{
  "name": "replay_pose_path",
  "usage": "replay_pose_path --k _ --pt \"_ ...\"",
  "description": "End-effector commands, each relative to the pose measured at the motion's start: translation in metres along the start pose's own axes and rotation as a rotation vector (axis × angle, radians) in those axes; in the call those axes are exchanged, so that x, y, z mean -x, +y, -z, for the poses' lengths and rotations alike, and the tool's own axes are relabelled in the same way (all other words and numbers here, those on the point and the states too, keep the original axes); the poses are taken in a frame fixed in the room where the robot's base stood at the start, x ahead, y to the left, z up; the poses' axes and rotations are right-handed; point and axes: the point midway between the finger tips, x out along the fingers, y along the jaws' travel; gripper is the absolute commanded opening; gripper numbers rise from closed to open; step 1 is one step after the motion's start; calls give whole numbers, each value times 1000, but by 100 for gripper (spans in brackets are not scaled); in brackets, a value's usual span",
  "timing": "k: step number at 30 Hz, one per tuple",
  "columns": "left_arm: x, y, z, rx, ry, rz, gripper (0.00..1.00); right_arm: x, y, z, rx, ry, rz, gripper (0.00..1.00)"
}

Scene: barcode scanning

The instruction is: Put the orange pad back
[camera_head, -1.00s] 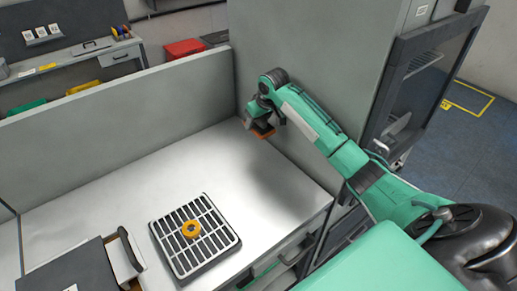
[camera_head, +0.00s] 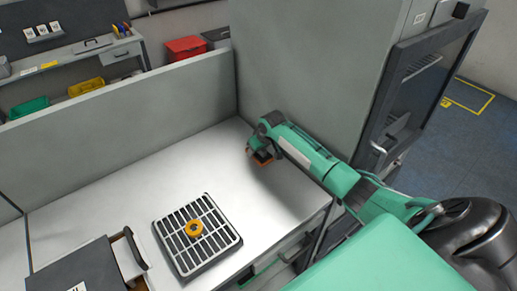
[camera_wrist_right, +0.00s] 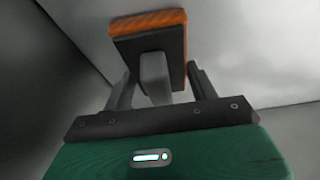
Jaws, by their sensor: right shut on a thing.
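The orange pad (camera_head: 261,158) is a small block with a dark backing, at the end of my right arm in the head view, low over the far right of the white table near the grey cabinet. My right gripper (camera_wrist_right: 158,80) is shut on it by the grey grip on its dark back. The pad's orange edge (camera_wrist_right: 148,20) shows beyond the fingers in the right wrist view. Whether the pad touches the table I cannot tell. My left gripper is not in view.
A grey partition (camera_head: 130,95) and a tall cabinet (camera_head: 300,70) bound the back.

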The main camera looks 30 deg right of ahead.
Motion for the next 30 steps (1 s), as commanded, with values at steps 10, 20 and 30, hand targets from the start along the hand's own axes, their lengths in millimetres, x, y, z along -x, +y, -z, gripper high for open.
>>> replay_pose_path --k 10,20,30 --pt "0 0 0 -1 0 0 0 -2 0 -1 0 0 0 80" --pt "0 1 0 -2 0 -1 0 2 0 1 0 1 0 80" --pt "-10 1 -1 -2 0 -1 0 48 1 0 1 4 -1 80"
